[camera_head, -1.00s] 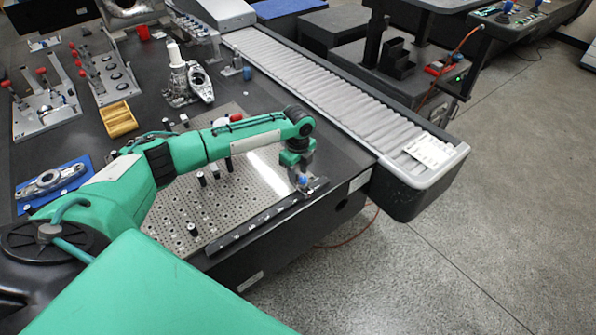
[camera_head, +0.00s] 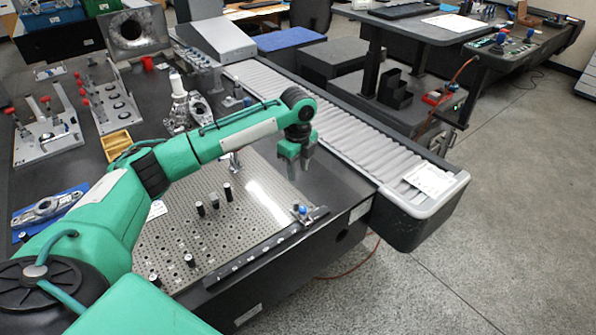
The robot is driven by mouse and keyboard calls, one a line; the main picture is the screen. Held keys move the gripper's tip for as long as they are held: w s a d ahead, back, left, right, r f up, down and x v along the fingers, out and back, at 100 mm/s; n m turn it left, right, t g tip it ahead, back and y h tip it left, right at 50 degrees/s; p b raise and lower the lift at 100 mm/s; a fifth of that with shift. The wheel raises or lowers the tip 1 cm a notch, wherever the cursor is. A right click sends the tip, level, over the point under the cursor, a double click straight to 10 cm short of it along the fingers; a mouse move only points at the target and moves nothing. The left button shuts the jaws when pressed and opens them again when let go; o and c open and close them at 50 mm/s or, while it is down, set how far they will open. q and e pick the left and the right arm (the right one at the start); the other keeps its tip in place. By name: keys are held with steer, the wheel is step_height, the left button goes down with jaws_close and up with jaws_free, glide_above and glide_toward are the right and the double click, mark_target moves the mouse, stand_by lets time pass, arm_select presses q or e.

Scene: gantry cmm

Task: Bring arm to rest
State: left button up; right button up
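My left arm comes in from the lower left and reaches over the perforated metal plate (camera_head: 232,235). My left gripper (camera_head: 300,171) points down above the dark table, near the plate's far right corner. Its two fingers stand apart with a gap between them and nothing in it. A small blue-knobbed clamp (camera_head: 303,211) sits at the plate's right corner, below the gripper and apart from it. My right gripper is not in view.
Several short black pins stand on the plate. A grey roller conveyor (camera_head: 345,135) runs along the right, with a white sheet (camera_head: 429,180) at its end. A white-capped metal part (camera_head: 180,105), a yellow tray (camera_head: 117,142) and red-handled fixtures (camera_head: 45,135) stand at the back left.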

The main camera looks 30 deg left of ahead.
arm_select(q)
steer(key=s+d+f+n+t+h, duration=0.2)
steer(key=s+d+f+n, duration=0.3)
steer(key=s+d+f, duration=1.1)
steer(key=s+a+r+n+t+y, duration=0.1)
steer(key=s+a+n, duration=0.2)
steer(key=s+n, duration=0.55)
steer(key=s+a+r+n+t+y, duration=0.15)
steer(key=s+n, duration=0.35)
steer(key=s, duration=0.7)
step_height(320, 180, down, 27)
steer(key=g+p, duration=0.2)
steer(key=p, duration=0.1)
steer(key=s+a+f+p, duration=0.1)
steer(key=s+a+f, duration=0.1)
steer(key=s+f, duration=0.7)
steer(key=s+a+f+g+p, duration=0.1)
steer(key=s+a+f, duration=0.1)
steer(key=s+f, duration=0.7)
steer(key=shift+s+f+m, duration=0.35)
steer(key=shift+s+f, duration=0.05)
steer(key=shift+s, duration=0.4)
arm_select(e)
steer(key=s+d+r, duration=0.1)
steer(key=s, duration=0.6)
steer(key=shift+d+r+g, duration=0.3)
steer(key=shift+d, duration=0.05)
